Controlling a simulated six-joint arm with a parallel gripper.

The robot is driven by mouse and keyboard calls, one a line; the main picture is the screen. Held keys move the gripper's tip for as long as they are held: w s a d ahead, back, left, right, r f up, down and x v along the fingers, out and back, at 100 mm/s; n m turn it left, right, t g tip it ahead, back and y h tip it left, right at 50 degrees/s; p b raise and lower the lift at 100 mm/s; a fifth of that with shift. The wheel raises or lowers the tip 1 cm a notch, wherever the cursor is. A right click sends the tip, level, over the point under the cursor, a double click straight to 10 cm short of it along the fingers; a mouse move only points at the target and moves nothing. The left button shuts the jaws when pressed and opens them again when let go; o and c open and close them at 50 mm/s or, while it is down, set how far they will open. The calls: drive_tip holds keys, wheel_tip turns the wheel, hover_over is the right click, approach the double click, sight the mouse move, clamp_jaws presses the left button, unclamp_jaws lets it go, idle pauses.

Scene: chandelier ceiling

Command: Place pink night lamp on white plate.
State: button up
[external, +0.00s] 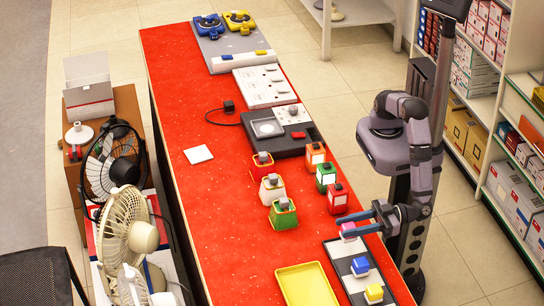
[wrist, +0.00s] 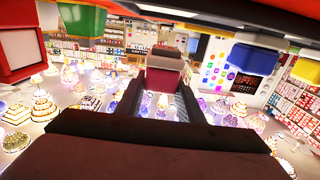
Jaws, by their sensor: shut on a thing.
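The pink night lamp (external: 348,230) is a small block with a pink top and a pale lower part. My gripper (external: 354,224) reaches in from the right and is shut on it, at the far end of a grey tray (external: 341,263). I cannot tell whether the lamp touches the tray or is just above it. In the wrist view the lamp (wrist: 165,64) sits between my gripper's fingers (wrist: 160,85). The white plate (external: 198,154) is a flat, bare square at the left of the red table, far from my gripper.
A blue lamp (external: 360,267) and a yellow lamp (external: 374,293) stand on the grey tray. A yellow tray (external: 306,285) is beside it. Several coloured blocks, including a red one (external: 338,198), stand between my gripper and the plate. A dark device (external: 281,130) lies right of the plate.

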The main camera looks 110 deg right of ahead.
drive_tip(key=shift+f+p, duration=0.35)
drive_tip(key=shift+f, duration=1.55)
drive_tip(key=shift+f, duration=0.15)
drive_tip(key=shift+f, duration=0.1)
drive_tip(key=o, duration=1.2)
drive_tip(key=shift+c, duration=0.2)
drive_tip(key=s, duration=0.2)
drive_tip(key=s+b, duration=0.1)
drive_tip(key=s, duration=0.1)
drive_tip(key=s+b, duration=0.1)
drive_tip(key=s, duration=0.1)
drive_tip(key=shift+a, duration=0.3)
drive_tip(key=shift+s+r+b, duration=0.2)
drive_tip(key=shift+s+b, duration=0.15)
drive_tip(key=shift+s, duration=0.25)
drive_tip(key=shift+o, duration=0.6)
drive_tip(key=shift+s, duration=0.1)
